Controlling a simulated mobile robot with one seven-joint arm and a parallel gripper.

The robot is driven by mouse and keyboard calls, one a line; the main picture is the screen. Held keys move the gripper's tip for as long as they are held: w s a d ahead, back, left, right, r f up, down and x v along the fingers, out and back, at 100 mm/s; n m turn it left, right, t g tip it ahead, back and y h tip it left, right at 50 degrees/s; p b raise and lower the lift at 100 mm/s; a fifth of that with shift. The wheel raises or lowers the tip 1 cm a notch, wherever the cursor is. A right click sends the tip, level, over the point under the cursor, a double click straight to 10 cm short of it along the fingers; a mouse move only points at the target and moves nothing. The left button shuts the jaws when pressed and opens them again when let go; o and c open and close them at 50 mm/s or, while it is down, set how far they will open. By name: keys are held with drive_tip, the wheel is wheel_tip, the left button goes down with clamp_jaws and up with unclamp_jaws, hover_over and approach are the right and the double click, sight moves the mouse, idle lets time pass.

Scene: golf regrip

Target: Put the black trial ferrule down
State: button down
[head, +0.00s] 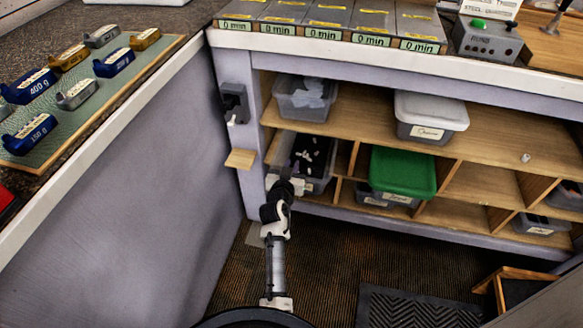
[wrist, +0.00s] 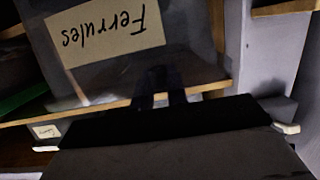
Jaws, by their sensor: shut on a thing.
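My gripper (head: 291,183) is at the front of a grey bin (head: 325,184) on the lower shelf, at its left end. The bin holds small black and pale pieces. In the wrist view, the dark fingers (wrist: 160,88) of my gripper are close together in front of the bin's label (wrist: 103,35), which reads "Ferrules" upside down. My gripper is shut on the black trial ferrule, but the ferrule cannot be told apart from the dark fingers. I cannot tell whether it touches the bin.
A green-lidded bin (head: 403,172) stands to the right. A clear bin (head: 303,100) and a white-lidded bin (head: 431,110) stand on the shelf above. A small wooden ledge (head: 240,159) juts out at the left. Wooden dividers split the lower shelf.

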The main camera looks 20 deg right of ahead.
drive_tip(key=shift+f+b, duration=0.55)
drive_tip(key=shift+b, duration=0.25)
drive_tip(key=shift+r, duration=0.1)
drive_tip(key=c, duration=1.4)
unclamp_jaws()
drive_tip(key=shift+s+f, duration=0.1)
drive_tip(key=shift+f, duration=0.1)
drive_tip(key=shift+r, duration=0.1)
drive_tip(key=shift+r+p, duration=0.4)
drive_tip(key=shift+p, duration=0.4)
drive_tip(key=shift+r+v, duration=0.2)
drive_tip(key=shift+v, duration=5.75)
drive_tip(key=shift+a+r, duration=0.1)
